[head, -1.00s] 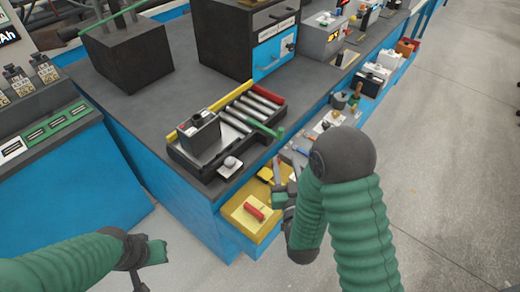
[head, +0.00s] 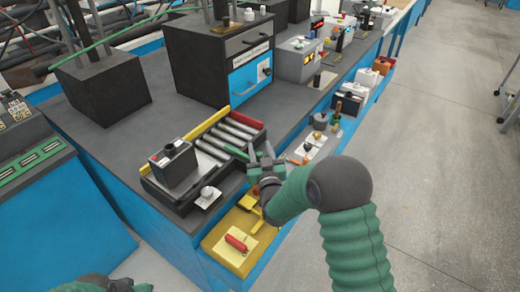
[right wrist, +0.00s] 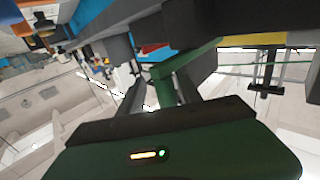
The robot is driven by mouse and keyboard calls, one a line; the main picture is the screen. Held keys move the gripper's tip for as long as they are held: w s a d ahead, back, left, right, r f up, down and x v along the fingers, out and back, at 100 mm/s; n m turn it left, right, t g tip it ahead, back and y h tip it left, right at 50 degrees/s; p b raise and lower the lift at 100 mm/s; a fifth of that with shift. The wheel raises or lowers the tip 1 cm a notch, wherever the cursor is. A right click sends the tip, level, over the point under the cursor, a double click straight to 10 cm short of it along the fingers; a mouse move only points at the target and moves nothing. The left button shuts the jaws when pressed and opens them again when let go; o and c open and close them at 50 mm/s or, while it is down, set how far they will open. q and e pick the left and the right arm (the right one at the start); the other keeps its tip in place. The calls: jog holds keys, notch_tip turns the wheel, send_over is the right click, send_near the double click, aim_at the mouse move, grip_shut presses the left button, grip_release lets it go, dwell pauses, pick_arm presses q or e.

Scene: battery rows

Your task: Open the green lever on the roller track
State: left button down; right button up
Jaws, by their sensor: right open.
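The green lever (head: 234,151) sticks out from the near side of the roller track (head: 242,131). In the right wrist view, a green bar that looks like the lever (right wrist: 184,60) runs across just beyond my fingers. My right gripper (head: 262,156) is open beside the lever's outer end, which its fingers partly hide; I cannot tell whether they touch it. Its fingers also show in the right wrist view (right wrist: 163,85). A black battery (head: 174,166) stands at the track's near left end. My left gripper (head: 122,286) is at the bottom edge, mostly cut off.
A yellow tray (head: 214,243) with a red item (head: 236,242) sits below the bench edge. A small box with a white knob (head: 208,195) is by the track's front. A black cabinet with a blue door (head: 249,78) stands behind.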

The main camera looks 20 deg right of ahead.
jog(key=shift+a, duration=0.25)
jog(key=shift+a+r, duration=0.1)
jog(key=shift+a, duration=0.25)
jog(key=c, duration=0.4)
jog(key=shift+d, duration=0.1)
jog(key=c, duration=0.5)
jog(key=shift+d, duration=0.25)
jog(key=shift+a, duration=0.15)
